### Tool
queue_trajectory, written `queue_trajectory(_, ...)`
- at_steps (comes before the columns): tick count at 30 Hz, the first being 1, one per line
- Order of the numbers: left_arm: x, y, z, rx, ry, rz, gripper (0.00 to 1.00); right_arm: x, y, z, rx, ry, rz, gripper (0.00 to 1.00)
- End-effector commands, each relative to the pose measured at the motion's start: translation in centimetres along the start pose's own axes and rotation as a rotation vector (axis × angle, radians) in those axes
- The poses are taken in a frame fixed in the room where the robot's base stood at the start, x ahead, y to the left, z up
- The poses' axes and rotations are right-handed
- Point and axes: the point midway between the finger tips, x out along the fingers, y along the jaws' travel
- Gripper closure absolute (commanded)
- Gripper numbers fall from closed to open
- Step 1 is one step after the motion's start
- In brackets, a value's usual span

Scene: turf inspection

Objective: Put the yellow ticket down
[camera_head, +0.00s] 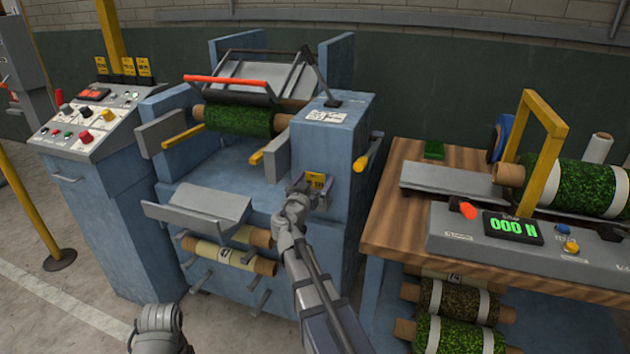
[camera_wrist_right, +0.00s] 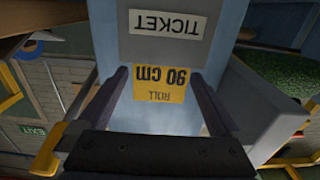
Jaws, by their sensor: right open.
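The yellow ticket (camera_head: 316,180) rests against the blue machine's side housing. Whether either finger touches the ticket I cannot tell. A grey part of my left arm shows at the bottom edge; its fingers do not show.
The blue machine (camera_head: 230,180) holds a green turf roll (camera_head: 238,120) under a red bar. A control console (camera_head: 90,120) with yellow tags (camera_head: 122,66) above it stands left. A wooden bench (camera_head: 400,215) with a display reading 000 (camera_head: 512,228) and a turf roll (camera_head: 585,188) is right.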

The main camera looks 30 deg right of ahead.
Motion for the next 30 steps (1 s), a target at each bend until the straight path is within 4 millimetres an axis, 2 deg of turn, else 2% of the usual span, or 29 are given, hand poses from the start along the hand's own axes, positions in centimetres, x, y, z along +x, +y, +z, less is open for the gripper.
queue_trajectory(3, -0.6, -0.1, 0.0, 0.000, 0.000, 0.000, 0.24, 0.0, 0.0, -0.6, 0.000, 0.000, 0.000, 0.00)
queue_trajectory(5, -0.3, 0.0, 0.0, 0.000, 0.000, 0.000, 0.24, -0.9, 0.1, -0.3, 0.000, 0.000, -0.002, 0.00)
queue_trajectory(15, -0.3, 0.0, 0.0, 0.000, 0.000, 0.000, 0.24, -7.9, 0.1, -0.3, 0.000, 0.000, -0.004, 0.00)
queue_trajectory(19, -0.3, 0.0, 0.0, 0.000, 0.000, 0.000, 0.24, -10.0, 0.1, -0.3, 0.000, 0.000, -0.003, 0.00)
queue_trajectory(24, -0.3, 0.0, 0.0, 0.000, 0.000, 0.000, 0.24, -11.6, 0.0, -0.3, 0.000, 0.000, -0.002, 0.00)
queue_trajectory(30, -0.3, 0.0, 0.0, 0.000, 0.000, 0.000, 0.24, -12.0, 0.0, -0.3, 0.000, 0.000, 0.001, 0.00)
